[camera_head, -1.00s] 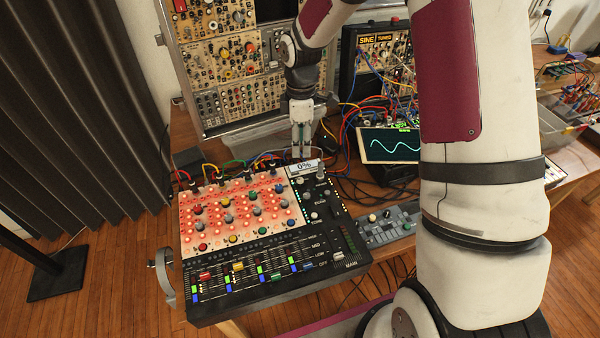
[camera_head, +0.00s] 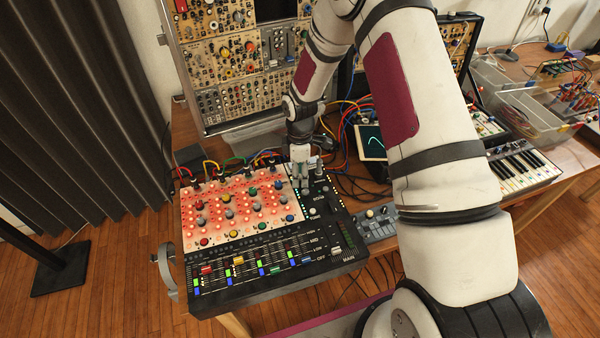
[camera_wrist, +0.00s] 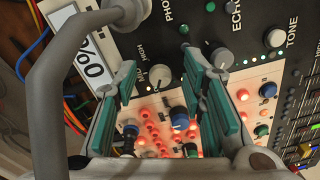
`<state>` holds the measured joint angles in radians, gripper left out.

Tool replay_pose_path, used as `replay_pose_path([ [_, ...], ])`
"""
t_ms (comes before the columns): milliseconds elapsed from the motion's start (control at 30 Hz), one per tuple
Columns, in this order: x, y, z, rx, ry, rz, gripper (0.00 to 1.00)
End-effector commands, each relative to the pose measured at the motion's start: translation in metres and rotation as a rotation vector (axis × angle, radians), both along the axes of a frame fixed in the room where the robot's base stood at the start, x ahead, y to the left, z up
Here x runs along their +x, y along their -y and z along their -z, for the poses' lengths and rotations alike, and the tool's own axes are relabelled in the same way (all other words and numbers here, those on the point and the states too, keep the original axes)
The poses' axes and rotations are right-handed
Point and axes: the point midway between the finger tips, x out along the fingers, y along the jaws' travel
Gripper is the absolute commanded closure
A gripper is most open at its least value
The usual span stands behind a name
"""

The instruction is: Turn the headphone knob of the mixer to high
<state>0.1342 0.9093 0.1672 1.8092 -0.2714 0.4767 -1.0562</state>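The mixer (camera_head: 345,262) is a black console with a red-lit knob panel on the table. In the wrist view, a large pale grey knob (camera_wrist: 130,12) sits beside a partly hidden label beginning "PHO", at the top and partly behind my gripper's link. My gripper (camera_head: 301,186) is low over the mixer's upper right part, pointing down. In the wrist view my gripper (camera_wrist: 158,68) has its teal-padded fingers apart. A smaller grey knob (camera_wrist: 160,76) shows between the fingertips, and contact cannot be told.
Another grey knob (camera_wrist: 221,58) is close by the right finger, and a white knob (camera_wrist: 276,38) is by "TONE". Cables crowd behind the mixer, below the modular rack (camera_head: 235,75). A small grey controller (camera_head: 375,224) stands at the mixer's right.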

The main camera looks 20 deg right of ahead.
Motion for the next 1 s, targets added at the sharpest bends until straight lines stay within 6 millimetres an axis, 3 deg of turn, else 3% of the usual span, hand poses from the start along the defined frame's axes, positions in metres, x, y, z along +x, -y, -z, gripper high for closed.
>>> replay_pose_path([
  [167,0.0003,0.0000,-0.0001,0.000,0.001,0.000,0.62],
  [367,0.0003,-0.0001,-0.0003,0.000,0.001,0.000,1.00],
  [733,0.0005,-0.0003,-0.0004,0.000,0.001,0.029,1.00],
  [1000,0.0012,-0.0007,-0.0005,0.001,0.002,0.175,1.00],
])
